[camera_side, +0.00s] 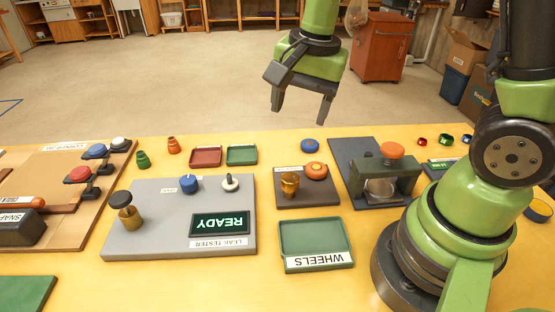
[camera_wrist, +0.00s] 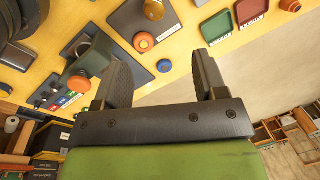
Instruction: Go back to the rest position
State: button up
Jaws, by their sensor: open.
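My gripper (camera_side: 302,105) hangs in the air above the back edge of the yellow table (camera_side: 290,143), with its fingers pointing down. The fingers are apart with nothing between them. In the wrist view my gripper (camera_wrist: 165,75) also shows spread, empty fingers, with the table and the floor beyond them. It touches nothing on the table.
Below stand a grey leak tester (camera_side: 140,235) reading READY, a green WHEELS tray (camera_side: 315,240), a press-like fixture (camera_side: 385,172) with an orange knob, and small red (camera_side: 206,157) and green (camera_side: 242,155) trays. The air around my gripper is clear.

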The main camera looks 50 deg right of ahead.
jog(key=s+a+r+n+t+y, duration=0.1)
jog(key=s+a+r+n+t, duration=0.1)
jog(key=s+r+n+t, duration=0.3)
jog(key=s+r+n, duration=0.4)
jog(key=s+r, duration=0.1)
jog(key=s, duration=0.2)
jog(key=shift+r+y, duration=0.3)
jog(key=shift+r, duration=0.05)
jog(key=shift+s, duration=0.1)
